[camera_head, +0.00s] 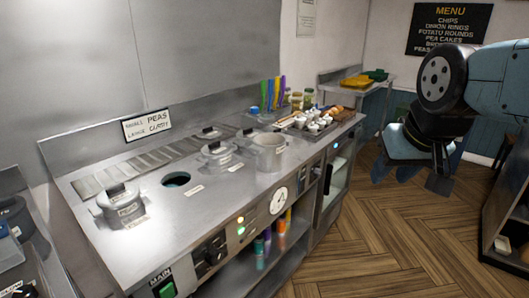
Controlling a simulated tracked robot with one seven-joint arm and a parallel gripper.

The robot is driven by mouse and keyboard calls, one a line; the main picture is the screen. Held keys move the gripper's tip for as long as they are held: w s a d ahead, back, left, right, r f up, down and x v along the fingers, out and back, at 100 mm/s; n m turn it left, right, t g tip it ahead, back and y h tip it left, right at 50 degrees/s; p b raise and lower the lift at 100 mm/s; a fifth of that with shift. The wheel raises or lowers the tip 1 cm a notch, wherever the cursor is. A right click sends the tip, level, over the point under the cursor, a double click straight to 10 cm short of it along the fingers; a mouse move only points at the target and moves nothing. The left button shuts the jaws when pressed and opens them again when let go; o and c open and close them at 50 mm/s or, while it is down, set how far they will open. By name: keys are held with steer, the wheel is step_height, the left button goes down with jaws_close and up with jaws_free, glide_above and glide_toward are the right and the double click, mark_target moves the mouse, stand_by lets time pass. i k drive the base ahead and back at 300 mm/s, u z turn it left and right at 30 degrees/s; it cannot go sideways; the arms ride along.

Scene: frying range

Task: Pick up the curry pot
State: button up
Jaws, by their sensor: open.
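A sign (147,124) behind the range seems to read "small peas, large curry". A lidded metal pot (121,210) is at the left of the steel range top (215,215). Another lidded pot (216,157) is near the middle. My gripper (422,178) is open and empty at the right, over the floor, well away from the pots.
A round dark opening (176,180) lies between the two lidded pots. Small cups and eggs (315,121) fill a tray at the far right end. Colourful bottles (264,241) stand on the shelf below. The wooden floor (385,235) is clear; a dark shelf unit (508,215) is at right.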

mark_target(269, 147)
steer(key=u, duration=0.05)
steer(key=i, duration=0.9)
steer(key=z, duration=0.1)
